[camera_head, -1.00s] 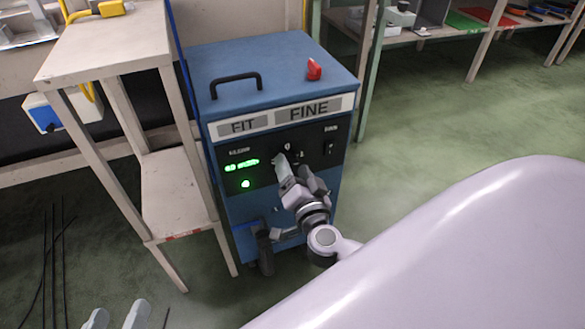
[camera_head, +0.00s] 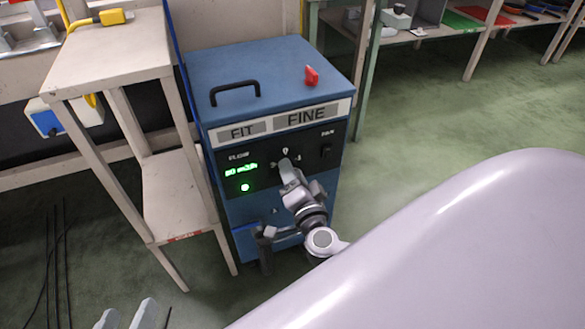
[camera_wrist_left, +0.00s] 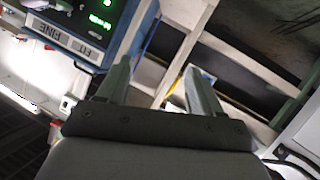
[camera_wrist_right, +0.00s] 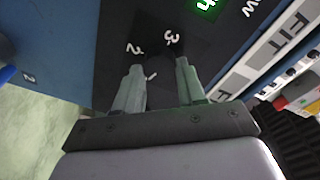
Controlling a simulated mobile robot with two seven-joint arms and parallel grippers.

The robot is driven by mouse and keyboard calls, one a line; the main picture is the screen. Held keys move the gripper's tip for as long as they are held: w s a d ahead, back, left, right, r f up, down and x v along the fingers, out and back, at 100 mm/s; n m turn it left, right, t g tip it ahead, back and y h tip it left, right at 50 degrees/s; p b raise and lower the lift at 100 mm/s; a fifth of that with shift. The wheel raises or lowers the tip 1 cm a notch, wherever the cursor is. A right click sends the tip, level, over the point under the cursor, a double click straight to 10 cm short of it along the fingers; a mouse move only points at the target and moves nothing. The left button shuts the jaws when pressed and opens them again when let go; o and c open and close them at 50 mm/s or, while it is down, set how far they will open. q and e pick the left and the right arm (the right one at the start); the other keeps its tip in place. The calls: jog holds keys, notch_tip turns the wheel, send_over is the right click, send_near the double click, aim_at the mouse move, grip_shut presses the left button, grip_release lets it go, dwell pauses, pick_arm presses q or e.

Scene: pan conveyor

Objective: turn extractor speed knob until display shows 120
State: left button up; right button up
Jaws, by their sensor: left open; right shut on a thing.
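The extractor is a blue cabinet (camera_head: 270,85) with a black front panel. Its green display (camera_head: 241,169) seems to read 80 with a unit after it, but the digits are small and blurred. A green light (camera_head: 244,187) glows below. My right gripper (camera_head: 286,166) is at the panel, right of the display, shut on the speed knob, which its fingers mostly hide. In the right wrist view the fingers (camera_wrist_right: 160,66) straddle the dark knob, with the marks 2 and 3 just beyond the tips. My left gripper (camera_head: 128,314) is open and empty, low at the left, away from the cabinet.
A switch (camera_head: 326,151) sits on the panel to the right of my right gripper. A black handle (camera_head: 235,88) and a red piece (camera_head: 311,76) are on the cabinet top. A beige table (camera_head: 110,50) stands close on the left. Green floor (camera_head: 440,110) to the right is clear.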

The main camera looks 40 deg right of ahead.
pick_arm(q)
jog(key=shift+s+a+r+y+p, duration=0.1)
jog(key=shift+a+r+y+p, duration=0.05)
jog(key=shift+a+y+p, duration=0.3)
jog(key=shift+s+a+r+y+p, duration=0.15)
jog(key=shift+a+y+p, duration=0.1)
jog(key=shift+a+p, duration=0.2)
pick_arm(e)
jog(key=shift+m+y, duration=0.45)
jog(key=shift+m, duration=3.4)
jog(key=shift+m+y, duration=0.45)
jog(key=shift+m, duration=3.4)
jog(key=o, duration=1.1)
jog(key=shift+d, duration=0.1)
jog(key=shift+c, duration=0.2)
